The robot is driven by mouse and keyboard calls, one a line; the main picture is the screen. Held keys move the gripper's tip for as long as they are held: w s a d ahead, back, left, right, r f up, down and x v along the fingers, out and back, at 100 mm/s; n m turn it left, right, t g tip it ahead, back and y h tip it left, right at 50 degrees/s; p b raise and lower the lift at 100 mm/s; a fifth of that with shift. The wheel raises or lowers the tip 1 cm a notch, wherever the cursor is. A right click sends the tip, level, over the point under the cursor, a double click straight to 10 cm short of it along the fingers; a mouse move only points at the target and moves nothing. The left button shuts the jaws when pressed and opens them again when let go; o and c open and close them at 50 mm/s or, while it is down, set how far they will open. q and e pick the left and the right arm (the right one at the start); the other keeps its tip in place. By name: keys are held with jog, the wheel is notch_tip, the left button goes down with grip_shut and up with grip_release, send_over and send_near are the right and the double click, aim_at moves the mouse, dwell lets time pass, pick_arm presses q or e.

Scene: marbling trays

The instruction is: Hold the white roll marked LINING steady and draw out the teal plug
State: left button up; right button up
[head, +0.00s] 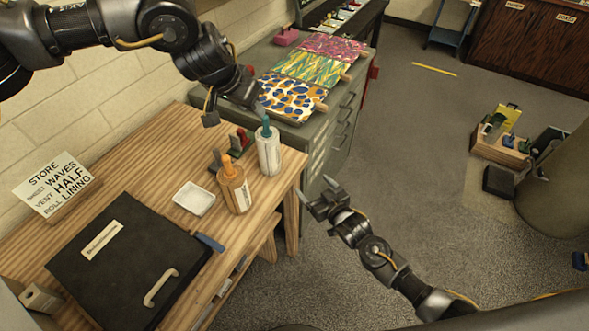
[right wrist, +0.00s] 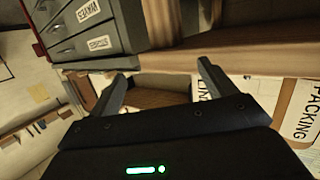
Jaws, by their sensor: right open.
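The white roll (head: 269,156) stands upright near the right end of the wooden table, with the teal plug (head: 266,127) in its top. Its marking is not readable in the head view. In the right wrist view a white surface with the letters "LIN" (right wrist: 206,86) shows partly behind one finger. My left gripper (head: 234,110) is open above the table, just left of the teal plug, with its fingers apart and empty. My right gripper (head: 318,195) is open and empty off the table's right edge, apart from the roll; its fingers also show in the right wrist view (right wrist: 163,82).
A brown roll with an orange plug (head: 235,188) stands left of the white roll. A white dish (head: 194,198), a black case (head: 120,262) and a sign (head: 57,186) share the table. A grey cabinet (head: 330,135) with patterned sheets stands behind.

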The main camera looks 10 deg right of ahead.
aim_at(274, 153)
jog(key=s+a+r+n+t+y, duration=0.1)
jog(key=a+r+y, duration=0.3)
jog(key=a+r, duration=0.6)
jog(key=w+a, duration=0.1)
jog(key=w, duration=0.2)
jog(key=w+a+r, duration=0.1)
jog(key=w, duration=0.2)
jog(key=w+a, duration=0.1)
jog(key=w, duration=0.2)
jog(key=shift+w+a+r, duration=0.1)
jog(key=shift+r, duration=0.15)
jog(key=c, duration=1.2)
jog(key=shift+o, duration=0.2)
